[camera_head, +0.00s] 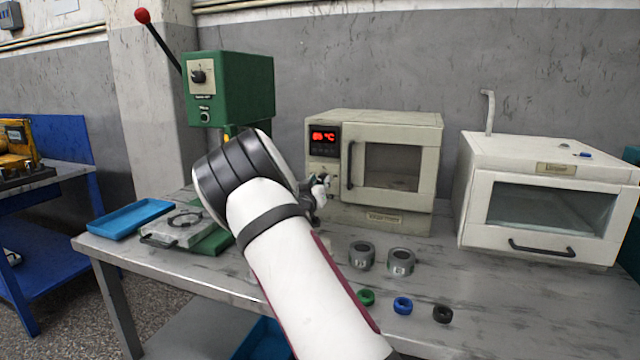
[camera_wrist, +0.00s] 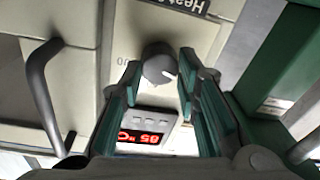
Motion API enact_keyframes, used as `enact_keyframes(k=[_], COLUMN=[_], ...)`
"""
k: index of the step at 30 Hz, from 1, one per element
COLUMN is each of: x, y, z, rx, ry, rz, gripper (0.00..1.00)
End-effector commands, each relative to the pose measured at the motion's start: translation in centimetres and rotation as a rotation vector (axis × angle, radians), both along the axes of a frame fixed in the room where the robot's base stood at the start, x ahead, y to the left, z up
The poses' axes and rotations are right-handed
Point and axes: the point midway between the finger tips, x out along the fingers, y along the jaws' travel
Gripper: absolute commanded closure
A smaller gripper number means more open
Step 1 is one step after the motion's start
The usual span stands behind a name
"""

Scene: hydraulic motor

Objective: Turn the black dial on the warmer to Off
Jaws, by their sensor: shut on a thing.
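The warmer (camera_head: 385,123) is a cream box oven on the table with a dark window and a red lit display (camera_head: 323,137). The display also shows upside down in the wrist view (camera_wrist: 142,137) and seems to read 85. The dark round dial (camera_wrist: 158,68) sits on its control panel, with a white mark on its right side in the wrist view. My gripper (camera_wrist: 160,62) has its green-padded fingers on either side of the dial and is shut on it. In the head view my gripper (camera_head: 318,188) is at the panel and hides the dial.
The oven's dark door handle (camera_head: 350,165) is close to the right of my gripper. A green press (camera_head: 230,90) stands left. A white cabinet (camera_head: 545,195) stands right. Metal cylinders (camera_head: 362,255) and small coloured rings (camera_head: 402,305) lie in front.

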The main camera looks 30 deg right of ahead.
Motion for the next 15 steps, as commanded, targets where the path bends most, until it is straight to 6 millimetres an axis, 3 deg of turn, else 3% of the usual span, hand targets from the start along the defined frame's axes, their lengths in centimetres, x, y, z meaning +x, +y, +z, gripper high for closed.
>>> enact_keyframes(k=[10, 11, 13, 15], x=[-0.02, -0.02, -0.01, -0.01], y=[0.04, 0.04, 0.04, 0.03], z=[-0.23, -0.23, -0.21, -0.17], rx=[0.0, 0.0, 0.0, 0.0], ry=[0.007, 0.007, 0.007, 0.005], rz=[0.001, 0.001, 0.001, 0.0], gripper=[0.98, 0.69, 0.53, 0.5])
